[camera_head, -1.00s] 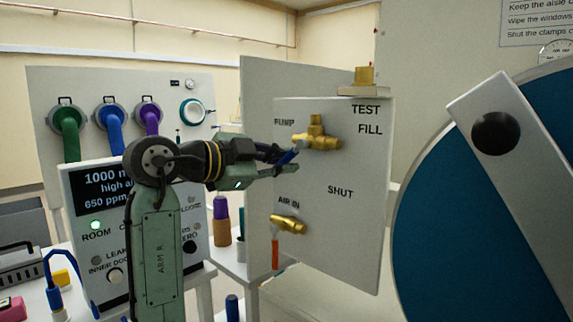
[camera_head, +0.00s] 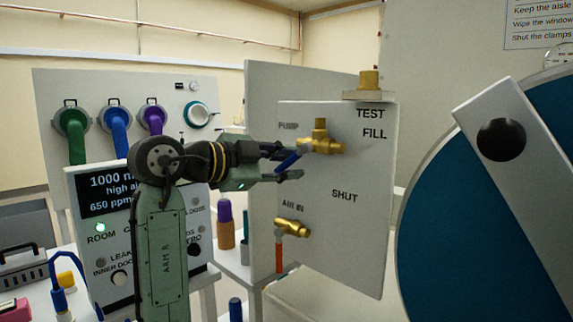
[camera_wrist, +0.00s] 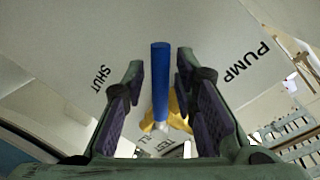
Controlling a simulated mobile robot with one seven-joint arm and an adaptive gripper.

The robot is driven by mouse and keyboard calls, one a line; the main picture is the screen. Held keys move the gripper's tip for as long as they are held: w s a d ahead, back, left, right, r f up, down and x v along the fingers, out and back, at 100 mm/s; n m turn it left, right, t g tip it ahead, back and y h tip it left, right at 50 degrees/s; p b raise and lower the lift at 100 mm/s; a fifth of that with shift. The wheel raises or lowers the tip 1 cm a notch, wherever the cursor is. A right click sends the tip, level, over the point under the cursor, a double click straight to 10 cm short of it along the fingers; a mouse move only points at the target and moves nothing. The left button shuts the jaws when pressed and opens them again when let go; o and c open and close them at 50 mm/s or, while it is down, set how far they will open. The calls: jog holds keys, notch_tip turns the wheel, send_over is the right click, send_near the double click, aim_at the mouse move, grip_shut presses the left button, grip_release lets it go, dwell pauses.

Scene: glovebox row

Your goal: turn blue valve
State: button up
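The blue valve handle (camera_head: 287,161) is a short blue lever on the upper brass valve (camera_head: 320,143), beside the PUMP label on the grey panel (camera_head: 345,230). It slants down and to the left from the valve body. My gripper (camera_head: 291,163) reaches in from the left, with its fingers around the handle. In the wrist view, the blue handle (camera_wrist: 160,80) stands between the two open fingers (camera_wrist: 159,68), with a visible gap on each side. Part of the brass body (camera_wrist: 177,112) shows beyond it.
A lower brass valve (camera_head: 293,227) with an orange handle (camera_head: 279,258) sits under the AIR IN label. A large blue disc with a grey bar (camera_head: 500,140) fills the right side. A display box (camera_head: 105,210) stands left behind my arm.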

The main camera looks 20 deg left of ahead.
jog(key=shift+s, duration=0.1)
dwell(0.3)
jog(key=shift+v, duration=3.85)
jog(key=shift+c, duration=0.3)
